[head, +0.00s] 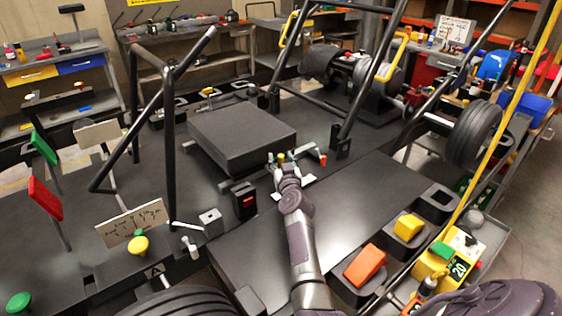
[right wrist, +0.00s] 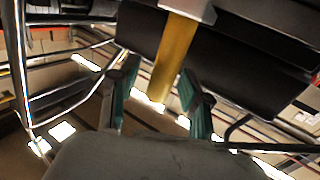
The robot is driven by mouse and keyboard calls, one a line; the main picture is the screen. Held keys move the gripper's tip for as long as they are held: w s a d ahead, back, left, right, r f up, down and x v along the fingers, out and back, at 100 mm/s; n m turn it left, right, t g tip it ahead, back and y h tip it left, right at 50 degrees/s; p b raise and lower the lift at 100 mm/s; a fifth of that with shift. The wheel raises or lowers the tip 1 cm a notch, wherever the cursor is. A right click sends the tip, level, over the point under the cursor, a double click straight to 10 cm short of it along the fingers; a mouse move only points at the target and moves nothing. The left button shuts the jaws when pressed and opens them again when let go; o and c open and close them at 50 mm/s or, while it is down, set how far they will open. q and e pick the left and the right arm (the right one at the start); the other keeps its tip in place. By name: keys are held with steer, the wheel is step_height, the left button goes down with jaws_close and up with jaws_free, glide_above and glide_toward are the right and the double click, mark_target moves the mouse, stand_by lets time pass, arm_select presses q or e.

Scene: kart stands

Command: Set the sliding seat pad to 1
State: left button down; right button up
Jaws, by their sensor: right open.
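The sliding seat pad (head: 243,135) is a thick dark grey square block on the black kart deck, in the middle of the head view. A small yellow knob (head: 281,157) stands at its near right corner. My right gripper (head: 280,165) is at this knob, and my arm reaches up to it from below. In the right wrist view my right gripper (right wrist: 155,82) is open, with a yellow post (right wrist: 175,55) in line with the gap between its teal-lined fingers. I cannot tell whether they touch. No number marks are readable near the pad. My left gripper is out of view.
Black tube frames (head: 168,120) rise left and right of the pad. A short lever with a red-orange tip (head: 322,159) is just right of my gripper. An orange block (head: 365,265) and a yellow block (head: 407,227) sit in trays at the right. Open deck lies between.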

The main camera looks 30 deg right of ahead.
steer(key=c, duration=0.4)
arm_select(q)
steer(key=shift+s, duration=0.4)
arm_select(e)
jaws_close()
